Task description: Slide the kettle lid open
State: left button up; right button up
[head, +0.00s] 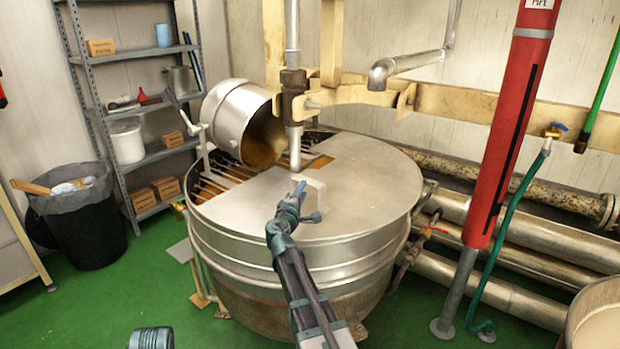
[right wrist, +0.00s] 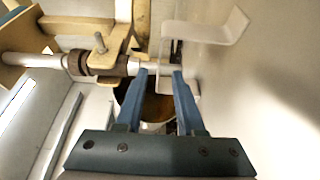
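The large round steel kettle (head: 290,270) stands on the green floor. Its flat metal lid (head: 375,180) covers the right and front of the top; a grate (head: 215,180) shows uncovered at the back left. A pale bent handle (head: 317,188) stands up from the lid near its middle. It also shows as a bent plate in the right wrist view (right wrist: 205,28). My right gripper (head: 297,187) is over the lid, just left of the handle. My left gripper is out of view.
A tilted steel pot (head: 235,115) hangs over the grate. A vertical pipe (head: 294,120) comes down close behind my right gripper. A red post (head: 505,130) and thick pipes (head: 530,230) stand at the right. Shelves and a black bin (head: 85,225) are at the left.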

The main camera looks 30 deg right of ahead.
jog(key=x, duration=1)
grip_shut()
dwell(1.3)
